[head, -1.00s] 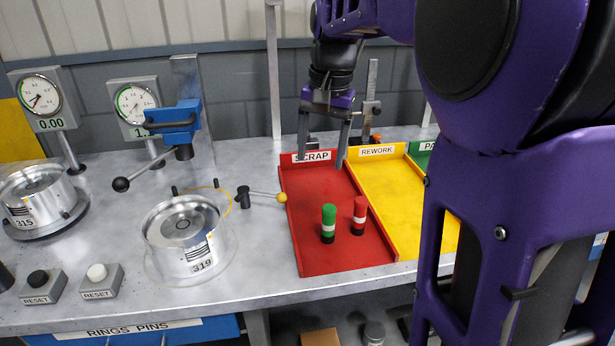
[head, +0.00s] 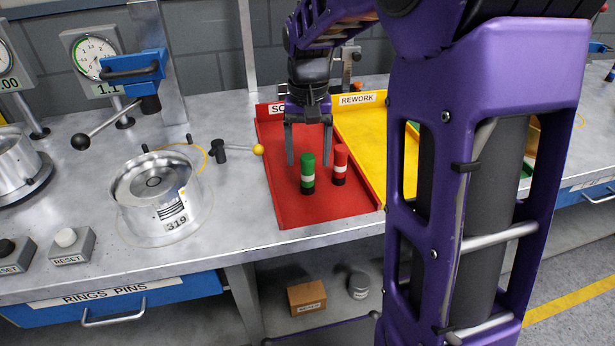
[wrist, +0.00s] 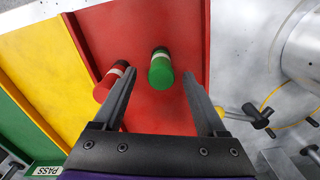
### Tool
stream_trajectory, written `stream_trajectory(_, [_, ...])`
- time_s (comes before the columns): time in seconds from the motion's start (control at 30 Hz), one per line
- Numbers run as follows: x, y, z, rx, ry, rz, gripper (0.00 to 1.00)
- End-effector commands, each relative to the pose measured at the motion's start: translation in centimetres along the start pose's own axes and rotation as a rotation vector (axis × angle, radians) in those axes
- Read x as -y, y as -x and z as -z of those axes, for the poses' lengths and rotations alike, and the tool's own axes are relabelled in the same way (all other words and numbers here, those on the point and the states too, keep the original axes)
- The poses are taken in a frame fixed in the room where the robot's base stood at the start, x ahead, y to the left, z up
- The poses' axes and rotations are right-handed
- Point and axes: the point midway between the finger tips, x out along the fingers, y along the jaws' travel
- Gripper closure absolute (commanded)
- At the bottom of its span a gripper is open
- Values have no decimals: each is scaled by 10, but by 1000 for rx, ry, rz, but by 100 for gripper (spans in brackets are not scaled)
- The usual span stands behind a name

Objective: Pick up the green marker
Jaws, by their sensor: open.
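The green marker (head: 308,172), with a white band and dark base, stands upright in the red scrap tray (head: 290,208). A red marker (head: 340,163) stands upright just to its right in the same tray. My gripper (head: 309,164) is open above the tray, its fingers pointing down near the green marker. In the wrist view the green marker (wrist: 161,70) lies ahead between the two open fingers, touching neither as far as I can see. The red marker (wrist: 108,84) is beside the left finger there, partly hidden by it; I cannot tell whether they touch.
The yellow rework tray (head: 372,133) adjoins the red tray on the right. A lever with a yellow knob (head: 258,150) reaches close to the red tray's left wall. A metal ring part labelled 319 (head: 160,225) stands further left.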

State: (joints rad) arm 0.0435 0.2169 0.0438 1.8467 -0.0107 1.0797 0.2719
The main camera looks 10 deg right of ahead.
Motion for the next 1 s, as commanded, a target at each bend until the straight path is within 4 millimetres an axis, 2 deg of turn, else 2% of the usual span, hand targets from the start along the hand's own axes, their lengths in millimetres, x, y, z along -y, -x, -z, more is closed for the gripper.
stream_trajectory(0.17, [0, -12, -1, 0, 0, 0, 26])
stream_trajectory(0.43, [1, -51, -5, 1, -1, 0, 26])
stream_trajectory(0.77, [1, -56, -5, -1, -1, 0, 26])
stream_trajectory(1.0, [1, -56, -5, -2, -1, 1, 69])
